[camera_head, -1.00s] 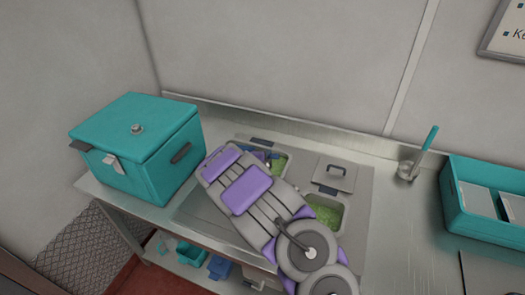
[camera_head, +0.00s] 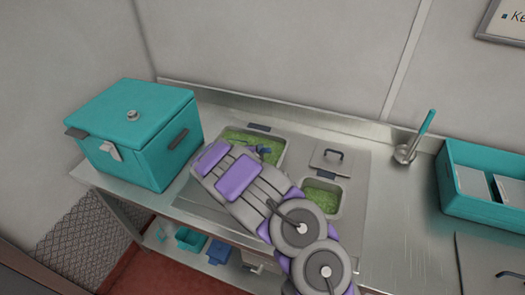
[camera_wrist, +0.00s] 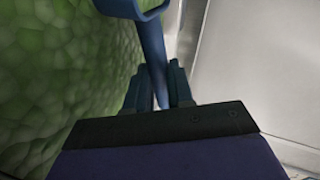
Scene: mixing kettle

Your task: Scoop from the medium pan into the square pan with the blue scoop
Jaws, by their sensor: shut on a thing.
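A larger rectangular pan (camera_head: 240,136) with green contents is set in the counter in the head view, partly hidden by my arm. A smaller, squarer pan (camera_head: 322,197), also with green contents, is to its right. The larger looks like the medium pan and the smaller like the square pan. My gripper (camera_wrist: 157,75) is shut on the blue scoop (camera_wrist: 151,30), whose handle runs up between the fingers in the wrist view. Green contents fill the left of that view, close to the scoop. The scoop's bowl is mostly cut off there. In the head view my gripper is at the larger pan.
A grey lid (camera_head: 331,160) lies behind the smaller pan. A teal box (camera_head: 135,135) stands on the left counter. The counter between lid and ladle is clear.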

